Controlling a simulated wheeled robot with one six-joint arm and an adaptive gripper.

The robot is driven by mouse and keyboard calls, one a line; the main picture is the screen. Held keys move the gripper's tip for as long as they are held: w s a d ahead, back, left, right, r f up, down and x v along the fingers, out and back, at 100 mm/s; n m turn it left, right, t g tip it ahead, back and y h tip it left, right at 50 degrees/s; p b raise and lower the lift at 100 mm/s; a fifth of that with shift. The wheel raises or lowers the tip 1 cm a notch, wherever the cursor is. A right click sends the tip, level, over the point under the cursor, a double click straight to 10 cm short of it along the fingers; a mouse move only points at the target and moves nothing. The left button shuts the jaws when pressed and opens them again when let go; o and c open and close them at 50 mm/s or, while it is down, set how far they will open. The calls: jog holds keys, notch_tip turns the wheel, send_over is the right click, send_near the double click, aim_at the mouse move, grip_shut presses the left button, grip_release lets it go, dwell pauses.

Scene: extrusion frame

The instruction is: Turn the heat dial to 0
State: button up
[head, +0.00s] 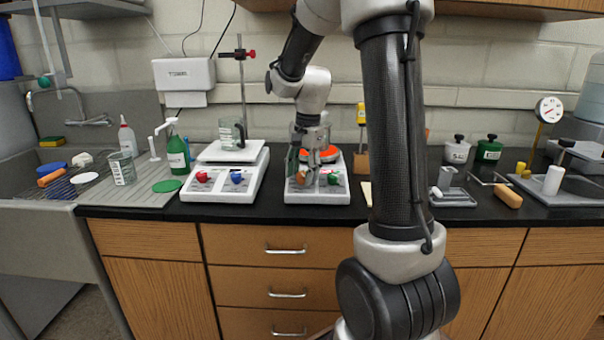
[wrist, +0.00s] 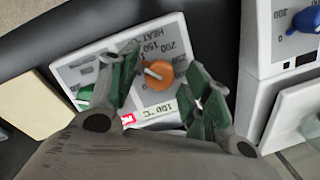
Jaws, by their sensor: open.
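The hotplate (head: 318,188) stands on the black counter with an orange-red top plate (head: 320,155). Its heat dial is an orange knob (wrist: 158,80) with a white pointer line, set on the printed panel (wrist: 75,72). In the wrist view the pointer slants to the upper left, towards the numbers; its exact setting is unclear. A small display (wrist: 160,112) reads 100 °C. My gripper (wrist: 163,62) is open, its green-padded fingers on either side of the dial, with visible gaps. In the head view my gripper (head: 308,165) is over the hotplate's front and partly hides the panel.
A second white unit (head: 225,180) with red and blue knobs stands close on the left, carrying a beaker (head: 231,134). A wooden block (head: 361,160) is behind on the right. A green knob (head: 333,179) is near my gripper on the hotplate.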

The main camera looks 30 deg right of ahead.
jog(key=shift+f, duration=0.35)
jog(key=c, duration=1)
